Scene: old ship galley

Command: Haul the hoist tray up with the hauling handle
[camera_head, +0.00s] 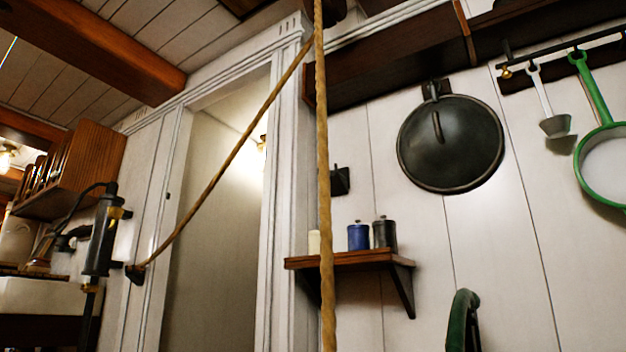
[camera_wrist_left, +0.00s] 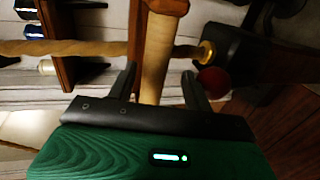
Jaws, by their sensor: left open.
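A thick tan rope (camera_head: 323,180) hangs down the middle of the head view. A thinner rope (camera_head: 225,165) slants from the top to a dark fitting (camera_head: 135,273) on the left wall. In the left wrist view, my left gripper (camera_wrist_left: 160,82) is open, with a light wooden bar between its fingers, probably the hauling handle (camera_wrist_left: 163,40). The fingers look apart from it; contact is unclear. The rope also shows there (camera_wrist_left: 80,47), passing behind the bar towards a brass end piece (camera_wrist_left: 206,52). Neither gripper shows in the head view. I cannot make out the hoist tray.
A dark round pan lid (camera_head: 450,143) and a green pan (camera_head: 604,165) hang on the wall. A red ball (camera_wrist_left: 212,80) is close to the right finger in the wrist view.

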